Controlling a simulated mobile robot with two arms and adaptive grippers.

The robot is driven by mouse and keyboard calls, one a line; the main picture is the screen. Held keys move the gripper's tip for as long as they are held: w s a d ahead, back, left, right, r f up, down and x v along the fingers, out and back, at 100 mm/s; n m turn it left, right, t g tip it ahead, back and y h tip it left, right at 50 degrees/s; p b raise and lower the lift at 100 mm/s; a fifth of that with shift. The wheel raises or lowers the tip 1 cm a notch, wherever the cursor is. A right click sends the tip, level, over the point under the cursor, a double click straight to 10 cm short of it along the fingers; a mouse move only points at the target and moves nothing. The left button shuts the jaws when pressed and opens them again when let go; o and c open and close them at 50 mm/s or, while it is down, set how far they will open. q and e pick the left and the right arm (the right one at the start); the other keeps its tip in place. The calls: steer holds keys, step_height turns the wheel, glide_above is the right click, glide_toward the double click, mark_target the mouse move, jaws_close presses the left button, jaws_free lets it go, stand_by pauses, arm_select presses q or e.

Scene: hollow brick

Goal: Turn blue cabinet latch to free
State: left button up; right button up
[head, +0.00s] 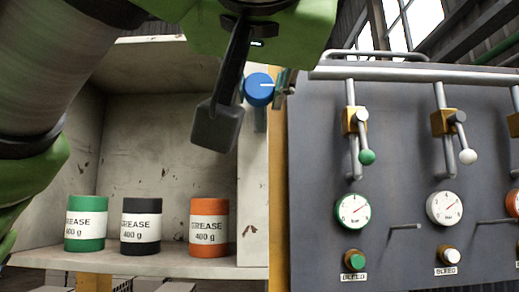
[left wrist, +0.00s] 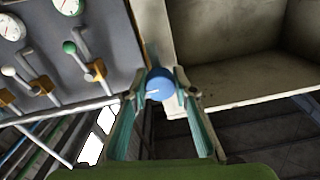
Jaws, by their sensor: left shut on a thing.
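The blue latch (head: 259,90) is a round knob with a white line, on the right front edge of the open grey cabinet (head: 165,130). In the head view its white line points right, roughly level. My left gripper (left wrist: 160,88) is shut on the blue latch, with one finger on each side of it in the left wrist view, where the latch (left wrist: 160,86) shows between the fingertips. In the head view my left arm comes in from the upper left, and its gripper partly covers the cabinet. My right gripper is in neither view.
Green (head: 85,223), black (head: 141,226) and orange (head: 209,228) grease cans stand on the cabinet shelf. Right of the cabinet is a grey panel (head: 400,215) with levers, gauges and bleed buttons. A horizontal pipe (head: 420,75) runs along its top.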

arm_select(q)
steer(key=o, duration=1.1)
steer(key=s, duration=1.2)
